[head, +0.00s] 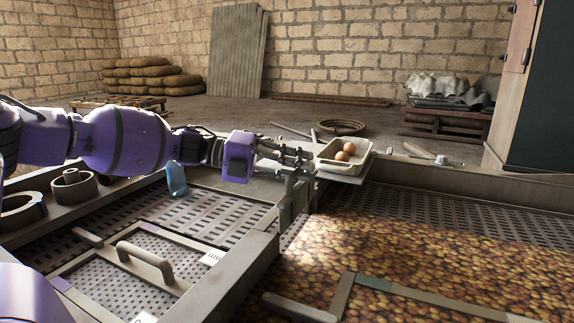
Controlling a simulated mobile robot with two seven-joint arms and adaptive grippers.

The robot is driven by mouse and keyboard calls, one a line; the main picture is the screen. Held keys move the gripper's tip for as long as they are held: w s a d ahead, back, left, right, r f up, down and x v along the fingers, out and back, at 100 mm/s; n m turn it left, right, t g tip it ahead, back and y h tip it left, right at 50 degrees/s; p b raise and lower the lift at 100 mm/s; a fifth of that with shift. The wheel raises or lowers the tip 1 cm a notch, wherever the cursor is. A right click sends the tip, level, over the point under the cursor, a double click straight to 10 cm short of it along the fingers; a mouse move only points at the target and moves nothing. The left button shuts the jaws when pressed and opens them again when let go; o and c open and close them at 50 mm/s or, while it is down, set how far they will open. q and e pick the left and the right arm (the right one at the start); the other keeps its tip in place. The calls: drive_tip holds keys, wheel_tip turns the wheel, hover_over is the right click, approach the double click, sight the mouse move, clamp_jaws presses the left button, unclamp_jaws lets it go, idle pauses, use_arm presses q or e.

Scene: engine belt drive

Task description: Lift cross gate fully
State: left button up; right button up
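The grey upright plate that looks like the cross gate (287,211) stands at the gap in the divider between the left perforated bay and the right bay. Its upper part rises to just below my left gripper (302,157). My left arm reaches in from the left, and the dark fingers are at the top of the gate, beside the pale tray. The fingers are small and overlap the metal there, so I cannot tell whether they are closed on it. My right gripper is not in view.
A pale tray (328,164) with round brown items stands just right of the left gripper. The right bay holds many small brown round items (400,250). A handled frame (146,262) lies in the left bay. A blue bottle (176,180) stands under my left arm.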

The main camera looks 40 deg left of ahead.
use_arm(q)
drive_tip(key=v, duration=1.2)
drive_tip(key=shift+d, duration=0.1)
